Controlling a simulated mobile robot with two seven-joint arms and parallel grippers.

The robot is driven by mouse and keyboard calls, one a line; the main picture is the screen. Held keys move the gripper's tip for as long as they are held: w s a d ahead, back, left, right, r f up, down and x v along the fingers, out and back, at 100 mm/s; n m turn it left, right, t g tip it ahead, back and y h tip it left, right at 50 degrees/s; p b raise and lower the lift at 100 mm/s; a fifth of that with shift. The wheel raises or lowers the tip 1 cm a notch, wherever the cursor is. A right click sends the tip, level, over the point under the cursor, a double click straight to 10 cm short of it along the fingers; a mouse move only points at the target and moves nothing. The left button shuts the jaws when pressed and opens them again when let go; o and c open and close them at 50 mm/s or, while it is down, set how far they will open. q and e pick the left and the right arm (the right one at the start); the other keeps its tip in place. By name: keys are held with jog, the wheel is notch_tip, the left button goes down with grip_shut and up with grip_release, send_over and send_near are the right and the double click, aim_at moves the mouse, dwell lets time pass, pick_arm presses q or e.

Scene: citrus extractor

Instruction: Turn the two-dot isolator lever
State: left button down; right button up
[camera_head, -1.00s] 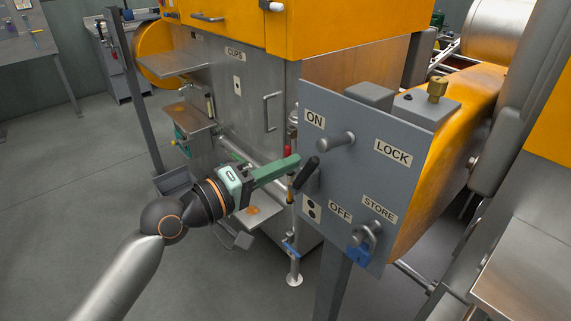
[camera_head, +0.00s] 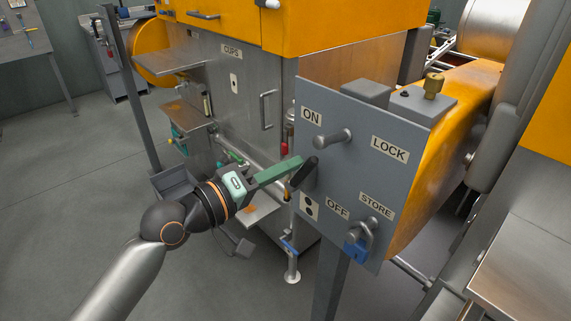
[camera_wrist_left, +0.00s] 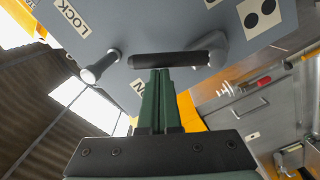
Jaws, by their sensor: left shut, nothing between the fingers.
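The isolator lever is a black handle (camera_head: 303,172) on the grey panel, slanting from upper right to lower left beside the two-dot label (camera_head: 309,206). In the left wrist view the handle (camera_wrist_left: 185,59) lies crosswise at the fingertips, joined to a grey hub (camera_wrist_left: 217,48) at its right end. My left gripper (camera_head: 300,162) has its green fingers together and empty. Its fingertips meet the handle's side in the picture; I cannot tell whether they touch. They also show in the left wrist view (camera_wrist_left: 160,73). My right gripper is not in view.
The grey panel (camera_head: 355,125) carries ON, OFF, LOCK and STORE labels. A metal peg (camera_head: 333,138) sticks out above the lever. A blue padlock (camera_head: 356,247) hangs at lower right. The steel cabinet (camera_head: 228,105) stands behind my gripper. Open floor lies left.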

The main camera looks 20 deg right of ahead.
pick_arm(q)
jog(key=m, duration=0.1)
jog(key=s+m, duration=0.1)
jog(key=shift+s+d+f+m, duration=0.25)
jog(key=shift+d+f+m, duration=0.05)
jog(key=shift+f, duration=0.05)
jog(key=shift+s+d+f+m+y+b, duration=0.15)
jog(key=shift+s+f+m, duration=0.45)
jog(key=shift+m, duration=0.7)
jog(key=shift+s+d+f+m+y+b, duration=0.15)
jog(key=shift+s+f+m, duration=0.45)
jog(key=shift+m, duration=0.7)
jog(key=shift+s+d+f+m+b, duration=0.3)
jog(key=shift+f+m, duration=0.45)
jog(key=shift+m, duration=0.55)
jog(key=shift+a, duration=0.1)
